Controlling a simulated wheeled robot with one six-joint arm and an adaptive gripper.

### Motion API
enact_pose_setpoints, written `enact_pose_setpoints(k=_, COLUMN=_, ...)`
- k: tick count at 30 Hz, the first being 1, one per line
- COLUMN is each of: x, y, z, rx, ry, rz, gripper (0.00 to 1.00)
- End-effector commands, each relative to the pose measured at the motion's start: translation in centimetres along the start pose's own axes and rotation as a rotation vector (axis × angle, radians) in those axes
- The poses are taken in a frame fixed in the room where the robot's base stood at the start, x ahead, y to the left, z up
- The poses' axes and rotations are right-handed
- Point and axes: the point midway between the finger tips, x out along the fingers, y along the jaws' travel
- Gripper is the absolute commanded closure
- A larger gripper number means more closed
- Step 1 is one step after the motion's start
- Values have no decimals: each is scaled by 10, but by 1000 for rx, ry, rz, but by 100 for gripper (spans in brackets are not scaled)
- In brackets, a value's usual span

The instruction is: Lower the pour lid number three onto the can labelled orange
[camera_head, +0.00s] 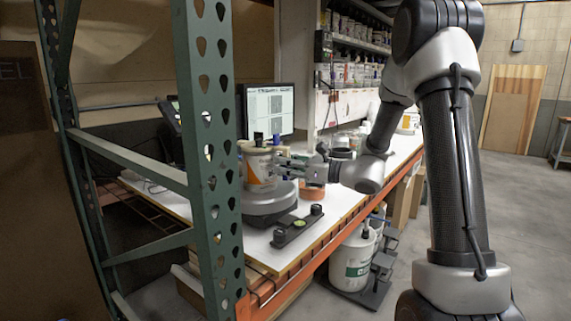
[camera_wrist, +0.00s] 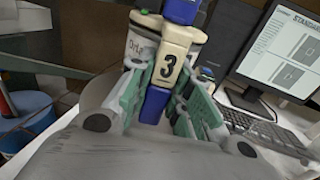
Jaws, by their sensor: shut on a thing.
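Pour lid number three (camera_wrist: 168,65) is cream with a black "3" and blue parts above and below the number. My gripper (camera_wrist: 160,101) has green-padded fingers on both sides of the lid's lower blue part and is shut on it. A white can (camera_wrist: 141,46) with partly readable lettering stands right behind the lid. In the head view the can (camera_head: 262,172) has a white and orange label and stands on a round grey platform (camera_head: 268,203). The lid (camera_head: 257,148) is over the can's top there; I cannot tell whether it is fully seated. My gripper (camera_head: 290,162) reaches in from the right.
A monitor (camera_head: 270,108) stands behind the can, with a keyboard (camera_wrist: 265,130) at right in the wrist view. A green perforated post (camera_head: 210,150) rises close at left. A small black device (camera_head: 297,226) lies on the white bench in front.

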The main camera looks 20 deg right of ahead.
Motion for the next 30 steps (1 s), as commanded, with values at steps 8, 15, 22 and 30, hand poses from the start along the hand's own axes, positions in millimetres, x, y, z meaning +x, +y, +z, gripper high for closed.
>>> enact_pose_setpoints(k=8, x=0, y=0, z=-3, rx=0, ry=-1, rz=0, gripper=100)
enact_pose_setpoints(k=15, x=0, y=0, z=-3, rx=0, ry=0, rz=0, gripper=56)
enact_pose_setpoints(k=22, x=0, y=0, z=-3, rx=0, ry=0, rz=0, gripper=55)
enact_pose_setpoints(k=30, x=-20, y=-2, z=-3, rx=0, ry=1, rz=-4, gripper=55)
